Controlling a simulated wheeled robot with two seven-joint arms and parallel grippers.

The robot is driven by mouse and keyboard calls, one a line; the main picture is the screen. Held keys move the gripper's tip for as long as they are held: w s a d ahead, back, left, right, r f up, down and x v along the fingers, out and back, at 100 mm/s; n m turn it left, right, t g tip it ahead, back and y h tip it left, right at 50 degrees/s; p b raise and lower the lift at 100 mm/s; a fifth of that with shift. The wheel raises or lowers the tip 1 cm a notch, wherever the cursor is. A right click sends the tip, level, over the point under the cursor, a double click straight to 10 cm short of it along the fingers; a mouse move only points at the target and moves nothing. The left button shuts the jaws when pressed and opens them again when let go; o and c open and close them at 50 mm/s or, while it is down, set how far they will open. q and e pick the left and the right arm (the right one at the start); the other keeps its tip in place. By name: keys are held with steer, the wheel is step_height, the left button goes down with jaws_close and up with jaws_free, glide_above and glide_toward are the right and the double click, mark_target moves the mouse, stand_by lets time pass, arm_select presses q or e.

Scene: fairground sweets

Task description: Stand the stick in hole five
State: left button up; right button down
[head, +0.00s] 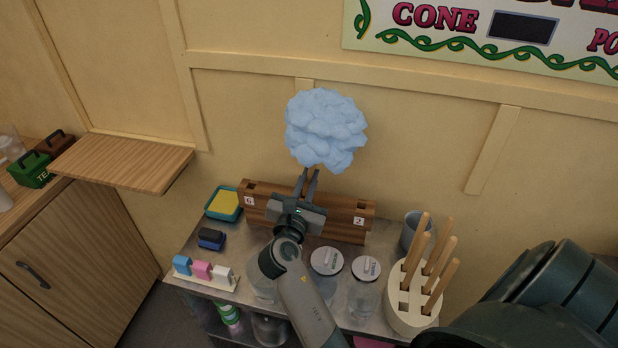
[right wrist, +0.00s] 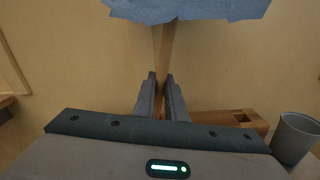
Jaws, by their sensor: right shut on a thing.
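My right gripper (head: 308,178) is shut on a wooden stick (right wrist: 166,45) that carries a fluffy pale blue candy floss (head: 326,130). In the right wrist view the fingers (right wrist: 161,80) close on the stick below the floss (right wrist: 190,8), and the stick stands near upright. The brown wooden rack (head: 348,229) is at the back of the metal table, behind and below my gripper in the head view. A label reading 2 is at its right, and a hard-to-read one at its left. My gripper and arm hide its middle, so I cannot make out hole five. My left gripper is not in view.
A cream holder (head: 400,313) with several wooden sticks stands at right, beside a grey cup (head: 411,228). Lidded jars (head: 365,296) stand in front of the rack. A teal tray (head: 223,204) with a yellow sponge, and a peg strip (head: 205,277), lie at left.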

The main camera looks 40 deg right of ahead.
steer(key=shift+f+b, duration=0.75)
steer(key=shift+f, duration=0.85)
steer(key=c, duration=1.7)
jaws_free()
steer(key=o, duration=0.5)
steer(key=shift+s+a, duration=0.1)
steer(key=shift+a, duration=0.05)
